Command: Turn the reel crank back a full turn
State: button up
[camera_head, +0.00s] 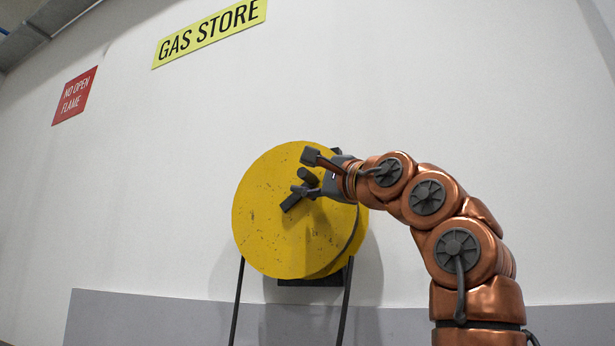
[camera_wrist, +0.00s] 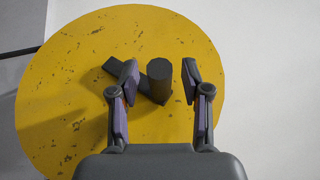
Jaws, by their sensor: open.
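The yellow reel (camera_head: 272,232) is a round disc mounted in front of the white wall, and its face fills much of the wrist view (camera_wrist: 60,90). A dark crank arm (camera_head: 291,201) lies across the face near its middle and also shows in the wrist view (camera_wrist: 112,72). The dark cylindrical crank handle (camera_head: 309,176) sticks out from the face. My gripper (camera_head: 304,173) is open at the reel. In the wrist view the handle (camera_wrist: 159,80) stands between the two fingertips (camera_wrist: 160,75), with a gap on both sides. I cannot tell how deep it sits.
The reel hangs on a dark bracket (camera_head: 312,281) with thin dark legs or straps (camera_head: 237,300) below. A yellow "GAS STORE" sign (camera_head: 210,33) and a red "NO OPEN FLAME" sign (camera_head: 75,96) are on the wall. The space left of the reel is free.

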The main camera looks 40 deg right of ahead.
jog(key=shift+s, duration=0.1)
jog(key=shift+s+f, duration=0.1)
jog(key=shift+s, duration=0.45)
jog(key=v, duration=1)
jog(key=shift+s+f, duration=0.2)
jog(key=shift+s, duration=0.1)
